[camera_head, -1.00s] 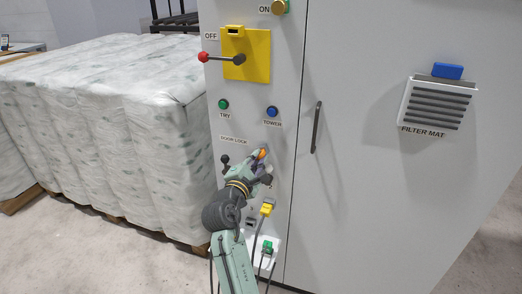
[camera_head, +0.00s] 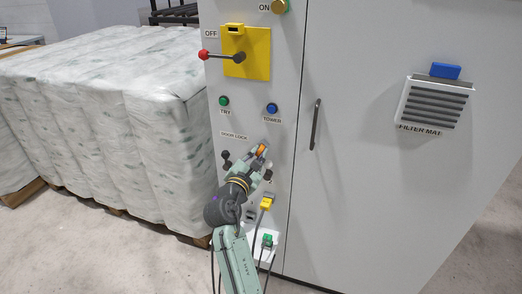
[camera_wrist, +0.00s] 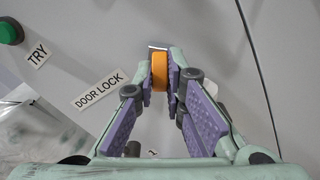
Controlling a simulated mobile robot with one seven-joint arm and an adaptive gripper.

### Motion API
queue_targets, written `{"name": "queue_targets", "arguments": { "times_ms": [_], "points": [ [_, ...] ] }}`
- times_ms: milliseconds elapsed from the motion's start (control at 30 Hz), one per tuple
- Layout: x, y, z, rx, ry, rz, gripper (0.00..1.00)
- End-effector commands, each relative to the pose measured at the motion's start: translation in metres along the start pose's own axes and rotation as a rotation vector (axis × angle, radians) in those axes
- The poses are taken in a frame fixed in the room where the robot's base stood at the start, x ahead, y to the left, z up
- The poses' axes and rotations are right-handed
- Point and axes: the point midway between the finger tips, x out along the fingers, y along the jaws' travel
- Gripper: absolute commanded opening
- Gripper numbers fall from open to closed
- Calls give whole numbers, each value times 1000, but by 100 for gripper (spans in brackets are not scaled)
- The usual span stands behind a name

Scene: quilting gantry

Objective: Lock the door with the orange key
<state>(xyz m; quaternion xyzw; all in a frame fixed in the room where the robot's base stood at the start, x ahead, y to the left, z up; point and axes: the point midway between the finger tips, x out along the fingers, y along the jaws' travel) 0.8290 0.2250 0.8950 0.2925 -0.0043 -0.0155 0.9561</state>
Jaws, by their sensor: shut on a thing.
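The orange key (camera_wrist: 160,72) is between the fingertips of my gripper (camera_wrist: 162,78), which is shut on it. In the wrist view a small metallic part shows at the key's far end, against the grey cabinet panel. I cannot tell how deep the key sits in the lock. In the head view the key (camera_head: 261,150) shows at my gripper (camera_head: 260,155), right of the DOOR LOCK label (camera_head: 234,135); the label also shows in the wrist view (camera_wrist: 99,90). The cabinet door (camera_head: 380,190) looks shut, with a dark handle (camera_head: 315,125).
Above are a green TRY button (camera_head: 224,101), a blue TOWER button (camera_head: 272,108) and a red-knobbed lever (camera_head: 204,55) on a yellow plate. Below are a yellow plug (camera_head: 267,202) and a green plug (camera_head: 267,240) with cables. Wrapped bales (camera_head: 100,120) stand at left.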

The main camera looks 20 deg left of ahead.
Motion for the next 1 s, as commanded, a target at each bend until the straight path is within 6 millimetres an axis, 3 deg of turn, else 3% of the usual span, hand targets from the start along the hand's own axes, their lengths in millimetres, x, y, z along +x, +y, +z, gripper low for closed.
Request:
{"name": "queue_targets", "arguments": {
  "times_ms": [133, 433, 700, 1000],
  "points": [
    [0, 0, 0, -98, 0, 1, 0],
    [0, 0, 0, -122, 0, 0, 0],
    [0, 0, 0, -404, 1, 0, 0],
    [0, 0, 0, -433, 1, 0, 0]
  ]
}}
